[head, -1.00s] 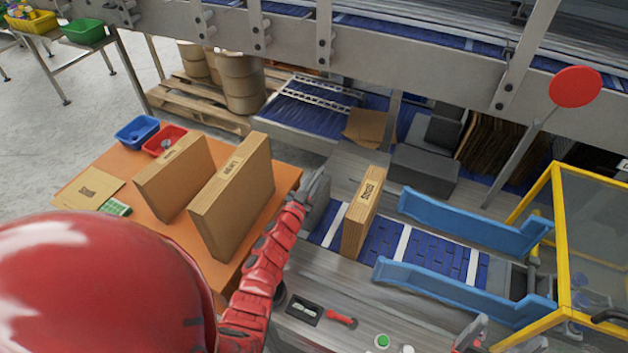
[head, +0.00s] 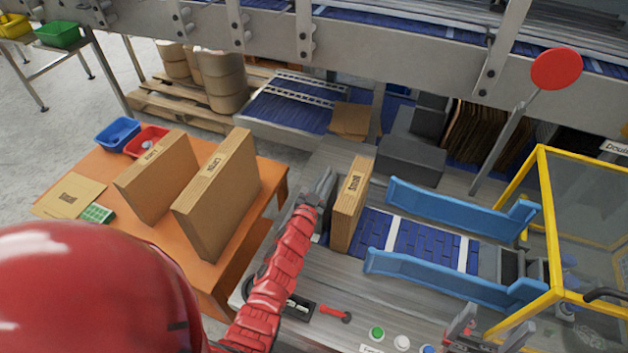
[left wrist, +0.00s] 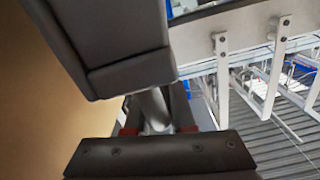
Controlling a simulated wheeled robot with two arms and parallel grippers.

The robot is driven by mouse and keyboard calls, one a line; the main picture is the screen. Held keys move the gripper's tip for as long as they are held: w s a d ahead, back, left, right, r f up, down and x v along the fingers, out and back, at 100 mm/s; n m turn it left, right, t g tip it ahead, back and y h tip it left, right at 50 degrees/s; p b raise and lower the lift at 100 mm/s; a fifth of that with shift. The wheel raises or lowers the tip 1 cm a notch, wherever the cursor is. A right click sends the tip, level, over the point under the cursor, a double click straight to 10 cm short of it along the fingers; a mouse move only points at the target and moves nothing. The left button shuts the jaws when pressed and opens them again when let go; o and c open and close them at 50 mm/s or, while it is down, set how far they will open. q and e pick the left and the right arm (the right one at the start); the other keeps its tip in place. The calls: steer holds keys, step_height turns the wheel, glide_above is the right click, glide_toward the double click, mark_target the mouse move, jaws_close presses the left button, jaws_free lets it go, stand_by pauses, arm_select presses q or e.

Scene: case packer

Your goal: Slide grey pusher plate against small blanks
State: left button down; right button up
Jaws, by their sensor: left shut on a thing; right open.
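The small blanks (head: 347,212) stand upright as a brown block with printed labelling on the blue belt. The grey pusher plate (head: 328,186) stands at their left side, close against them; I cannot tell whether it touches. My left gripper (head: 308,203) is on the plate's left side, shut on its handle and hiding part of the plate. In the left wrist view, the dark fingers (left wrist: 150,118) close around a metal bar, with a brown surface filling the left. My right gripper (head: 488,335) is open and empty at the bottom right, above the console.
Two blue guide rails (head: 455,212) flank the belt right of the blanks. A yellow-framed guard (head: 548,225) stands at the right. An orange table (head: 262,215) with two larger cardboard blocks is on the left. Buttons (head: 377,333) and a red lever (head: 335,313) sit in front.

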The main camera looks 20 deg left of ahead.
arm_select(q)
steer(key=shift+a, duration=0.1)
steer(key=c, duration=0.8)
jaws_free()
steer(key=shift+s+f, duration=0.15)
steer(key=shift+s, duration=0.25)
steer(key=s+d+b, duration=0.1)
steer(key=s+b, duration=0.3)
steer(key=s, duration=1.2)
steer(key=shift+s+b, duration=0.25)
steer(key=shift+b, duration=0.1)
